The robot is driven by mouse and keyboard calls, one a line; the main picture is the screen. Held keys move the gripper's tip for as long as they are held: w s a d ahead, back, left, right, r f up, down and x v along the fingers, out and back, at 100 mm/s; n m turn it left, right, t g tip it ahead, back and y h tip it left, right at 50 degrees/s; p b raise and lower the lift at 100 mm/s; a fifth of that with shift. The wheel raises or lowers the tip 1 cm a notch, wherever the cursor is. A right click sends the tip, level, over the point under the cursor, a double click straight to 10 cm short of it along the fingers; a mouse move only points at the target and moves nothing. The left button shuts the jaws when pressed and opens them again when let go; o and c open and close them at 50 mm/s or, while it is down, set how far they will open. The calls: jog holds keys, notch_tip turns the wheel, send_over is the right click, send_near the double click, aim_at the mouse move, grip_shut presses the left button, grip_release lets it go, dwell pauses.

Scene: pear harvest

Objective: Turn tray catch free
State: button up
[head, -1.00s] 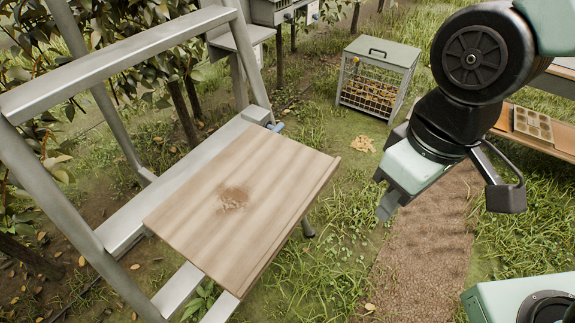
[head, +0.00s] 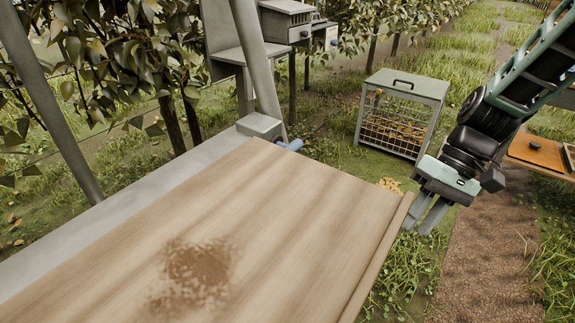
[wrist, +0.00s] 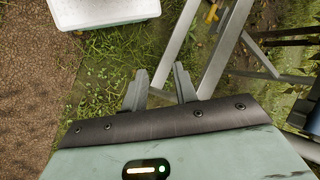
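The wooden tray (head: 310,215) is a flat board with a brown patch, resting on a grey metal frame. At its far corner sits a grey block (head: 260,126) with a short blue catch (head: 292,145) sticking out to the right, partly behind the tray's edge. My gripper (head: 422,226) hangs to the right of the tray's lipped edge, apart from the catch, pointing down. Its two fingers are parted with nothing between them. The wrist view shows the open fingers (wrist: 161,85) over grass; the catch cannot be made out there.
A wire crate (head: 397,130) with yellowish things inside stands on the grass behind. Grey posts (head: 258,70) and leafy trees are on the left. A wooden bench (head: 540,152) is at the right. A dirt path (head: 485,250) runs at the right.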

jog(key=w+a+r+n+y, duration=0.1)
jog(key=w+a+r+y, duration=0.25)
jog(key=w+y, duration=0.35)
jog(key=w+a+r+n+y, duration=0.1)
jog(key=w+a+r+y, duration=0.1)
jog(key=w+a+y, duration=0.35)
jog(key=shift+t+y, duration=0.3)
jog(key=shift+y, duration=0.55)
jog(key=a, duration=0.4)
jog(key=s+a+r, duration=0.1)
jog(key=a, duration=0.4)
jog(key=a+r, duration=0.1)
jog(key=a, duration=0.4)
jog(key=shift+s+a+r+p, duration=0.1)
jog(key=shift+s+a+p, duration=0.2)
jog(key=shift+s, duration=0.1)
grip_shut()
